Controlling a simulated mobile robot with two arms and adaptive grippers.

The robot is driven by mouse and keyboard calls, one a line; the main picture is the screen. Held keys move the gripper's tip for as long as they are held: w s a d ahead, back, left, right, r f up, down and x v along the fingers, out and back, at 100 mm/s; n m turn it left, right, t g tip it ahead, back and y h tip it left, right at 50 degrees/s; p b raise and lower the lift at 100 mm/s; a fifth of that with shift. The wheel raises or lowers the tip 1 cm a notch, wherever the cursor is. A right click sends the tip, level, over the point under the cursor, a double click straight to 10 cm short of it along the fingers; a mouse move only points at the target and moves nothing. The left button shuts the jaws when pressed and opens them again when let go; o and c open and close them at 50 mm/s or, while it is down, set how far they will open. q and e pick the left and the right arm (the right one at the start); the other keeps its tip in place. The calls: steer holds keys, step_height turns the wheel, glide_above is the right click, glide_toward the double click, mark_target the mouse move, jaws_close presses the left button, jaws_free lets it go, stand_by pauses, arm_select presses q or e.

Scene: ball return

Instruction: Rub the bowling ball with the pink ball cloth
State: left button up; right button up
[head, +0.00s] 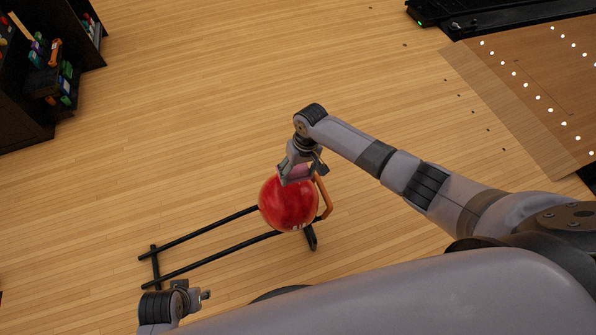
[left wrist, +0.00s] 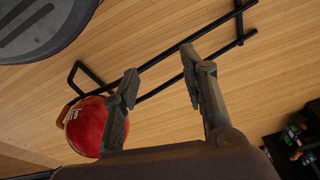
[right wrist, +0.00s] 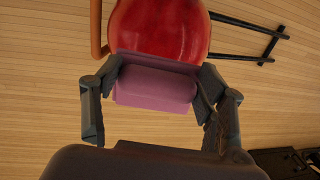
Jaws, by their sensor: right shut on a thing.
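The red bowling ball (head: 288,203) rests on the black-railed rack, at its end with the orange bar. It also shows in the left wrist view (left wrist: 88,127) and at the top of the right wrist view (right wrist: 160,28). My right gripper (head: 302,171) is shut on the pink ball cloth (right wrist: 155,82), which lies between its fingers and against or very near the ball's surface. Exact contact is hard to tell. My left gripper (left wrist: 158,75) is open and empty, away from the ball, low at the left in the head view (head: 205,294).
The rack (head: 205,232) has two long black rails with free length left of the ball. A dark shelf (head: 25,110) with colourful items stands at the upper left. A lane with white dots (head: 530,90) lies at the upper right. The wooden floor between is clear.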

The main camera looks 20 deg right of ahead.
steer(key=r+p, duration=0.2)
steer(key=p, duration=0.1)
steer(key=shift+d+r, duration=0.2)
steer(key=shift+r, duration=0.2)
arm_select(q)
steer(key=s+f, duration=0.4)
steer(key=f, duration=0.5)
steer(key=shift+s+a+f+g, duration=0.3)
steer(key=shift+s+f+g, duration=0.1)
arm_select(e)
steer(key=shift+r, duration=0.15)
